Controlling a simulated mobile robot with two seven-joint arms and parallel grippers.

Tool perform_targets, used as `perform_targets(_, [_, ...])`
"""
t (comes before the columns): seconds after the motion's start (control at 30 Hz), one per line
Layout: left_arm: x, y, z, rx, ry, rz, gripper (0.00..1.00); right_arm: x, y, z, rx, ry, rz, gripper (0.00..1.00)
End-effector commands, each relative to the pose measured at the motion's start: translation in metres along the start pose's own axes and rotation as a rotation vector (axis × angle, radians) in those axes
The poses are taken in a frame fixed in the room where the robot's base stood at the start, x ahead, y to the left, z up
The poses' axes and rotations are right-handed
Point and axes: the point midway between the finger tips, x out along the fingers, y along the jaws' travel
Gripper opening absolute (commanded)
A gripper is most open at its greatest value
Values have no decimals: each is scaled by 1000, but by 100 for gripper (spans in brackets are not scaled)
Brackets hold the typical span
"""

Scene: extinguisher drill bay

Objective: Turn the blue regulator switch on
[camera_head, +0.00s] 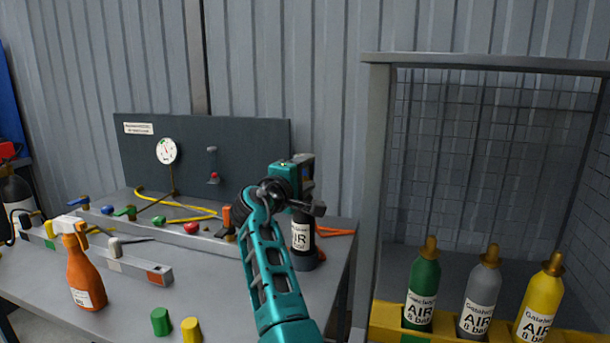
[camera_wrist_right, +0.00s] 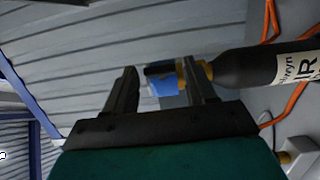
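A blue switch-like block (camera_wrist_right: 164,87) sits at the brass neck of a black AIR cylinder (camera_wrist_right: 262,72) in the right wrist view. My right gripper (camera_wrist_right: 160,72) is open, its two dark fingers on either side of the blue block. The block is closer to the right-hand finger, which partly covers the brass neck; I cannot tell if they touch. In the head view the black cylinder (camera_head: 303,243) stands upright at the table's right end, its top hidden behind my teal right gripper (camera_head: 308,203). My left gripper is not in view.
The grey table (camera_head: 220,298) holds an orange spray bottle (camera_head: 84,278), green (camera_head: 160,321) and yellow (camera_head: 191,330) cylinders, and a rail of colored valves. A gauge (camera_head: 166,151) is on the back panel. Orange hose (camera_head: 336,232) lies by the cylinder. A mesh cage (camera_head: 375,150) stands right.

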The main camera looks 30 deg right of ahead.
Motion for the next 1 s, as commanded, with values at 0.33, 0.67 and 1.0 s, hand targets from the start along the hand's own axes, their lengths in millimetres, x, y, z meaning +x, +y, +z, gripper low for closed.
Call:
perform_targets(0.33, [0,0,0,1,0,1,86,-2,0,0,1,1,0,64])
perform_targets(0.67, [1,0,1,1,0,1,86,-54,-1,0,2,3,-2,64])
perform_targets(1.0, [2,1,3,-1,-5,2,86,-117,-1,0,0,1,-1,64])
